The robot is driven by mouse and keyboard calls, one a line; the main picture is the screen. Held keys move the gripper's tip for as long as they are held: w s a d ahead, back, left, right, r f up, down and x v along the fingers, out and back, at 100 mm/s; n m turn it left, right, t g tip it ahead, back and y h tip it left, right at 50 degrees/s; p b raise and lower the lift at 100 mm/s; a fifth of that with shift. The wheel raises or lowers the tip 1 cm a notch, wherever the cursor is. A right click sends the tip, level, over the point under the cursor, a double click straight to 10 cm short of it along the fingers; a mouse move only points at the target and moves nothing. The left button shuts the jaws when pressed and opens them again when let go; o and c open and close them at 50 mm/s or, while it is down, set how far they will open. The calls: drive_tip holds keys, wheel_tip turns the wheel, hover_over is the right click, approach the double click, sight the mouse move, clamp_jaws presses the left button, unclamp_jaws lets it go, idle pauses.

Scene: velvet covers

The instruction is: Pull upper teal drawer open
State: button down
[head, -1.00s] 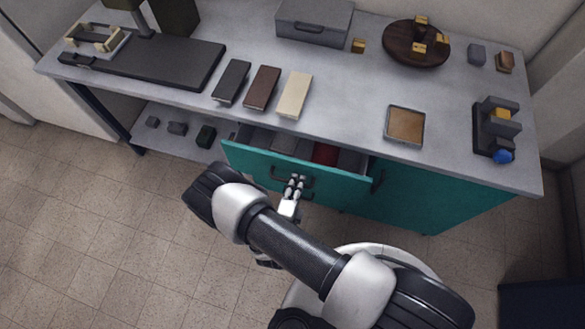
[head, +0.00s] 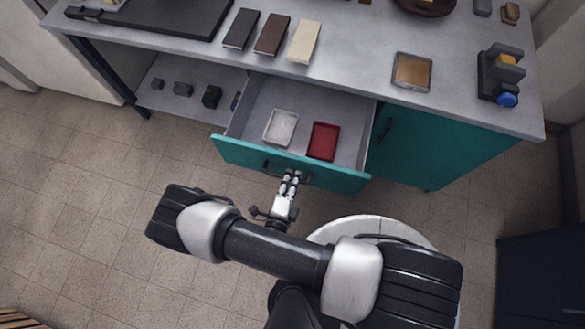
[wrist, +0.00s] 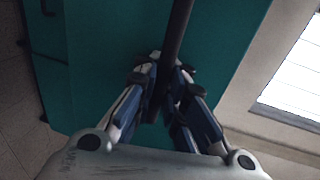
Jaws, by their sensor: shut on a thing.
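The upper teal drawer (head: 330,178) stands well out from the bench in the head view, its grey inside showing. A white tray (head: 281,128) and a red tray (head: 323,141) lie in it. My gripper (head: 291,175) is at the front of the drawer, shut on its dark bar handle (head: 273,168). In the wrist view the fingers (wrist: 166,90) close around the dark handle bar (wrist: 178,35), with the teal front (wrist: 95,60) behind.
A teal cupboard door (head: 432,150) with a dark handle is right of the drawer. Dark, brown and cream blocks (head: 303,42) and a square tan-filled tray (head: 412,71) lie on the grey benchtop (head: 360,65). Tiled floor (head: 80,215) is clear at left.

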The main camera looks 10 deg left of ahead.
drive_tip(key=shift+r, duration=0.15)
drive_tip(key=c, duration=1.9)
unclamp_jaws()
drive_tip(key=shift+c, duration=0.2)
drive_tip(key=v, duration=1.2)
